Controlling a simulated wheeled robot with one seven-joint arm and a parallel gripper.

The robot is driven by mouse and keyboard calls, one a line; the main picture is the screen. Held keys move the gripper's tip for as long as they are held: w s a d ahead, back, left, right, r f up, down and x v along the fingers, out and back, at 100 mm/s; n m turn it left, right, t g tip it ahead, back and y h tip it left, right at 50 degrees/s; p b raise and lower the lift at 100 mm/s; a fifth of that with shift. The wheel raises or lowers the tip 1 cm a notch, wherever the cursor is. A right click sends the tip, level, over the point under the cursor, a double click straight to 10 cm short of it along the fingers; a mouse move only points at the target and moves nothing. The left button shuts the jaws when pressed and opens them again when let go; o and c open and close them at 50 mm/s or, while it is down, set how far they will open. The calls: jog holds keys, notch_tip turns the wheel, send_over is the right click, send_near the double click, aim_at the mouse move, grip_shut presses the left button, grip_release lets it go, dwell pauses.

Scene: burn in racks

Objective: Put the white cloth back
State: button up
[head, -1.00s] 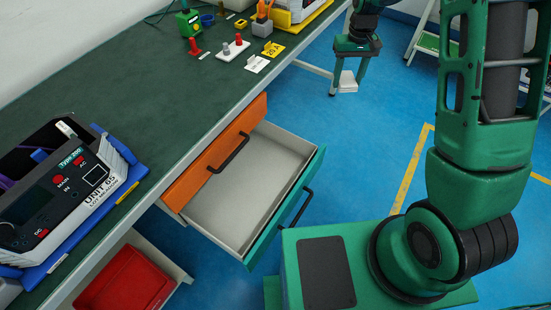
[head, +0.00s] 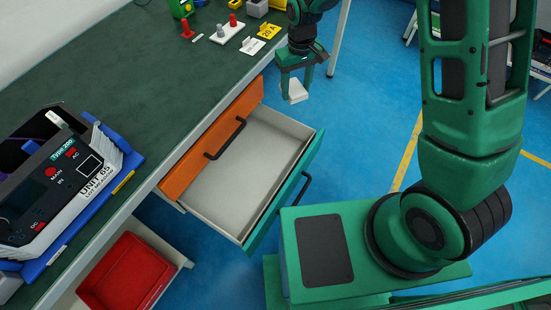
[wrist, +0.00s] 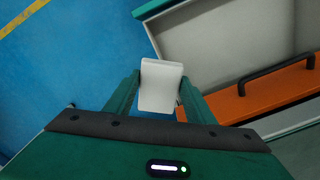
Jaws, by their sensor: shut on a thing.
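My gripper (head: 295,88) is shut on the white cloth (head: 296,92), a small folded white piece held between the fingertips. In the wrist view the white cloth (wrist: 161,86) sits between the two green fingers of my gripper (wrist: 160,92). In the head view it is in the air over the blue floor, just beyond the far end of an open drawer (head: 222,197). The drawer has a light grey inside and a teal front, and its visible floor is empty. The wrist view also shows the drawer (wrist: 215,35) ahead and to the right.
An orange drawer front (head: 205,150) with a black handle stands beside the open drawer. A red bin (head: 127,272) lies in a lower drawer. The green bench (head: 130,70) holds a Type 200 unit (head: 52,185) in a blue tray, plus small parts and labels at the far end.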

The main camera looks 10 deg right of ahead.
jog(key=s+a+f+n, duration=0.3)
jog(key=s+a, duration=0.4)
jog(key=s, duration=0.2)
jog(key=s+a+f+n, duration=0.2)
jog(key=s+a+n, duration=0.1)
jog(key=s+a, duration=0.5)
send_over(279, 161)
notch_tip(279, 161, down, 13)
jog(key=shift+a+r, duration=0.1)
jog(key=shift+f, duration=2.05)
jog(key=o, duration=1)
jog(key=shift+f, duration=0.1)
